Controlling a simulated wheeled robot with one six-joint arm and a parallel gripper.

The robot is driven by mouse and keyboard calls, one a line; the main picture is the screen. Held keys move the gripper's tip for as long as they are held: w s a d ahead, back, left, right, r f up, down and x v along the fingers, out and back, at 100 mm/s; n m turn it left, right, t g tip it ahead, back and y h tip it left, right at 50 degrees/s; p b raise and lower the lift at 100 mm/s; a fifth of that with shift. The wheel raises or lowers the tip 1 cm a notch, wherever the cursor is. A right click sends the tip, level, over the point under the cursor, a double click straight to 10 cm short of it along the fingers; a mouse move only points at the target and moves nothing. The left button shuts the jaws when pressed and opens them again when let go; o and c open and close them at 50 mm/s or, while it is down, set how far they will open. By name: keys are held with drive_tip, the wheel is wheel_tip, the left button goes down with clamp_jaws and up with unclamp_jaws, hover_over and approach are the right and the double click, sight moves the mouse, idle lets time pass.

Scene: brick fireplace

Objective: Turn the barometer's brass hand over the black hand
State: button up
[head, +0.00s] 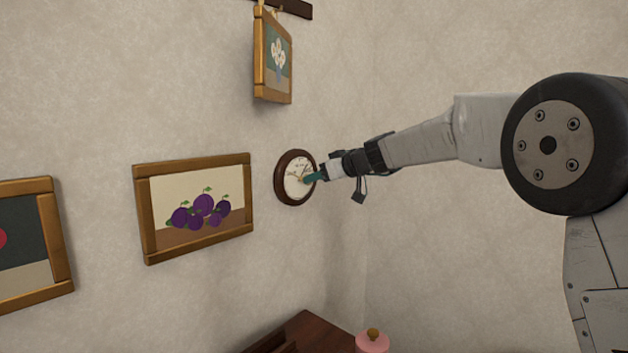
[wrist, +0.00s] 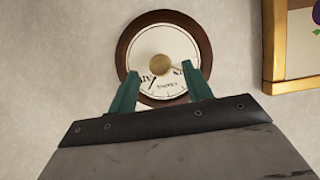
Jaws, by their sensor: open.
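The round barometer (head: 281,180) hangs on the wall, with a dark wooden rim and a white dial. In the wrist view the barometer (wrist: 123,50) looks upside down, with a round brass knob (wrist: 160,63) at its centre. A thin dark hand (wrist: 153,82) runs from the knob to the lower left. A short pale piece, perhaps the brass hand, shows at the knob's lower right; its full line is unclear. My gripper (wrist: 160,76) is open, its teal fingers on either side of the knob, apart from it. In the head view my gripper (head: 312,177) is at the dial's right side and hides part of it.
A framed plum picture (head: 197,205) hangs left of the barometer, and a framed flower picture (head: 279,60) hangs above it. Another frame (head: 55,240) is at the far left. Below are a dark wooden surface (head: 315,335) and a pink lidded jar (head: 372,343).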

drive_tip(key=shift+x, duration=1.25)
